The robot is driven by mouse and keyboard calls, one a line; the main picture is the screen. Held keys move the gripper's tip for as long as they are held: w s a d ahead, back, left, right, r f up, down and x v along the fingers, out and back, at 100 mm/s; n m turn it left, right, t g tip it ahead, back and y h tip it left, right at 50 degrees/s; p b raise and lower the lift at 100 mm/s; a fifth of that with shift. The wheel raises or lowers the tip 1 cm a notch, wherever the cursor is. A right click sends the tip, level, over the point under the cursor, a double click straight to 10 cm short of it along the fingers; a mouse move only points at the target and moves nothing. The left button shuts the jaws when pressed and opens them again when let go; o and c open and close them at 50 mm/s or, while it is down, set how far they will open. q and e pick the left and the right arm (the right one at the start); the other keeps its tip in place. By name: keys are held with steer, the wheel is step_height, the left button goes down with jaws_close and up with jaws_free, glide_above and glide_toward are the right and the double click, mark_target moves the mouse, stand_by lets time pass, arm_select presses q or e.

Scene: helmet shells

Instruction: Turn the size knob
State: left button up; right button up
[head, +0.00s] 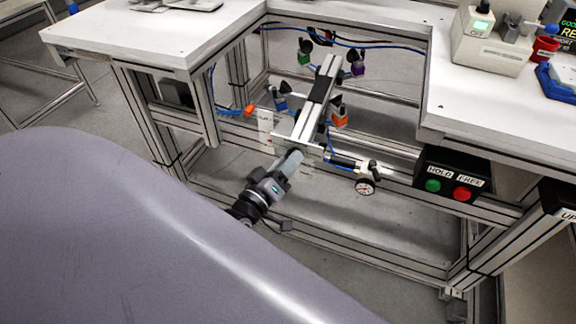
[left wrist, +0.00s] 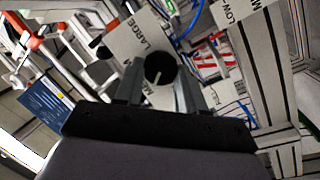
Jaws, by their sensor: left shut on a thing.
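The size knob (left wrist: 160,68) is a round black dial with a short white line, on a pale plate (left wrist: 137,38) marked LARGE, in the left wrist view. A second word on the plate is cut off behind the knob and finger. My left gripper (head: 291,160) reaches the front end of the aluminium fixture (head: 318,95) in the head view. Its two grey fingers stand on either side of the knob and are shut on it. In the head view the fingers mostly hide the knob. My right gripper is not in view.
A pressure gauge (head: 365,187) hangs right of the knob. A black box (head: 446,183) with green and red buttons, labelled HOLD and FREE, is further right. White worktops (head: 160,38) flank the fixture. Frame rails run below, and blue hoses pass near the fixture.

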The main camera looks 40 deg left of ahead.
arm_select(q)
steer(key=n+t+b, duration=0.1)
steer(key=n+b, duration=0.2)
steer(key=n+h+b, duration=0.1)
steer(key=n+b, duration=0.2)
steer(key=f+n+t+b, duration=0.1)
steer(key=n+b, duration=0.2)
steer(key=shift+a+t+h, duration=0.15)
steer(key=shift+t+h, duration=0.15)
steer(key=shift+h, duration=0.1)
steer(key=shift+r+n, duration=0.1)
steer(key=shift+n, duration=0.2)
steer(key=o, duration=1.1)
steer(key=shift+c, duration=0.2)
